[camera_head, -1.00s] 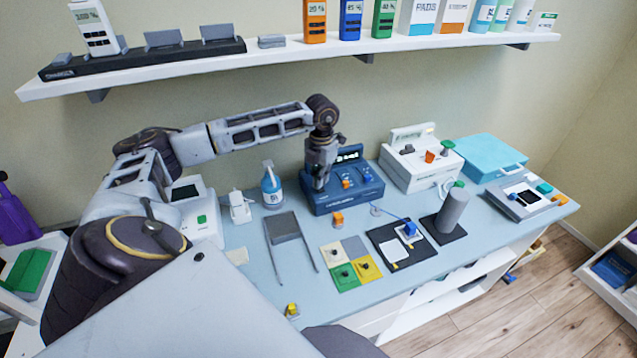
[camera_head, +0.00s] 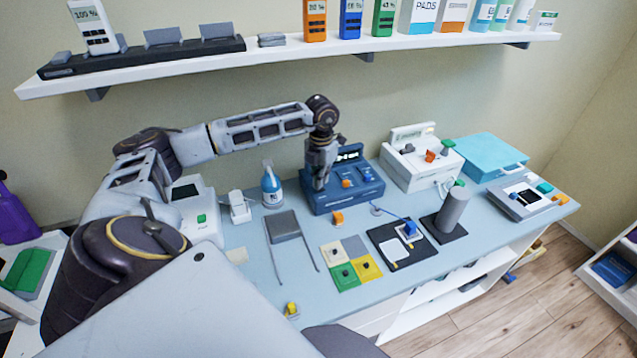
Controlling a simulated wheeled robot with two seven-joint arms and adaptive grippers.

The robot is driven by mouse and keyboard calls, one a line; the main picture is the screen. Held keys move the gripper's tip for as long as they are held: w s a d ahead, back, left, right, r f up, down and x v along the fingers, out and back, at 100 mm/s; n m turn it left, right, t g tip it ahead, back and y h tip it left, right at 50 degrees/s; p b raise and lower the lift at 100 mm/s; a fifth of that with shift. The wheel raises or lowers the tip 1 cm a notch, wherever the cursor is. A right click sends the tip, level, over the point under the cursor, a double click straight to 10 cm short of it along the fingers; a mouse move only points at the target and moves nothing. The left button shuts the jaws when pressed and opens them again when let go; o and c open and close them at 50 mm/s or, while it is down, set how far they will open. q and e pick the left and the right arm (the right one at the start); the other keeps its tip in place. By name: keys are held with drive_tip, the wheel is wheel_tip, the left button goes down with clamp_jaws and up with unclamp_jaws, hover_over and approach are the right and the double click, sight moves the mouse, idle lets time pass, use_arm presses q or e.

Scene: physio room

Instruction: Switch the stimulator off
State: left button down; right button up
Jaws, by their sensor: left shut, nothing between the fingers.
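The stimulator looks to be the blue box (camera_head: 345,201) on the blue-grey bench, against the wall. It has a small dark display (camera_head: 348,154) with lit characters, an orange knob (camera_head: 347,183) and a blue knob (camera_head: 365,175) on its sloped top. My left gripper (camera_head: 320,186) points straight down at the left part of that top, shut and empty. Its fingertips are at or just above the surface; I cannot tell if they touch. The gripper hides what lies under it, so any switch there is not visible. My right gripper is not in view.
A white unit (camera_head: 420,165) with orange and green knobs stands right of the blue box. A spray bottle (camera_head: 271,188) stands close on its left. A shelf (camera_head: 300,58) runs above my arm.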

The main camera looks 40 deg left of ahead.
use_arm(q)
drive_tip(key=shift+f+b, duration=0.7)
drive_tip(key=shift+f, duration=0.35)
idle(1.2)
drive_tip(key=shift+r, duration=0.15)
drive_tip(key=shift+r+p, duration=2.15)
drive_tip(key=shift+r, duration=1.25)
